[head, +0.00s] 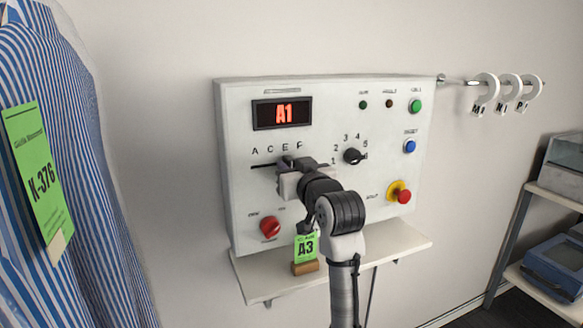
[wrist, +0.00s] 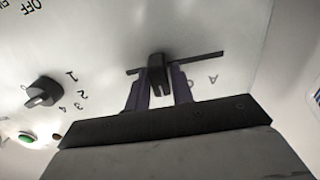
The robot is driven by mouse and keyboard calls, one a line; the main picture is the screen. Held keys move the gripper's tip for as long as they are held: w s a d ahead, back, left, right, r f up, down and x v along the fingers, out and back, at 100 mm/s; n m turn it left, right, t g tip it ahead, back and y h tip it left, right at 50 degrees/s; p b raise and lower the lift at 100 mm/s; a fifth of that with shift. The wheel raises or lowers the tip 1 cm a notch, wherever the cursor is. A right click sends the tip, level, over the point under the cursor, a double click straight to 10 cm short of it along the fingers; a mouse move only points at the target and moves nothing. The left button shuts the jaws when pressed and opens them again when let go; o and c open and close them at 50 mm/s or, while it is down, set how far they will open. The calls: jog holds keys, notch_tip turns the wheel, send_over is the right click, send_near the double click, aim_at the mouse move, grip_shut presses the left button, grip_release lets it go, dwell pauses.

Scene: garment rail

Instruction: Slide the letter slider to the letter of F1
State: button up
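The letter slider (wrist: 157,72) is a black knob in a dark horizontal slot on the white control panel (head: 240,190). My gripper (wrist: 159,85) has one finger on each side of the knob, and both appear to touch it. In the wrist view, A and C stand to the right of the knob, which sits past C; its exact letter is hidden. In the head view, my gripper (head: 290,166) covers the knob and part of the slot below the letters A, C, E, F. The red display (head: 283,114) reads A1.
A black number dial (head: 352,156) is just right of my gripper. A red knob (head: 270,228) and a red emergency button (head: 403,196) sit lower. A shelf (head: 260,283) below holds a green A3 tag (head: 306,247). A striped shirt (head: 85,190) hangs at left.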

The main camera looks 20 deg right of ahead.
grip_shut()
jog(key=d, duration=0.4)
jog(key=shift+o, duration=0.2)
grip_release()
jog(key=shift+r, duration=0.1)
jog(key=o, duration=0.4)
jog(key=shift+d, duration=0.1)
jog(key=s+b, duration=0.4)
jog(key=s, duration=0.9)
jog(key=shift+s, duration=0.4)
jog(key=shift+d, duration=0.15)
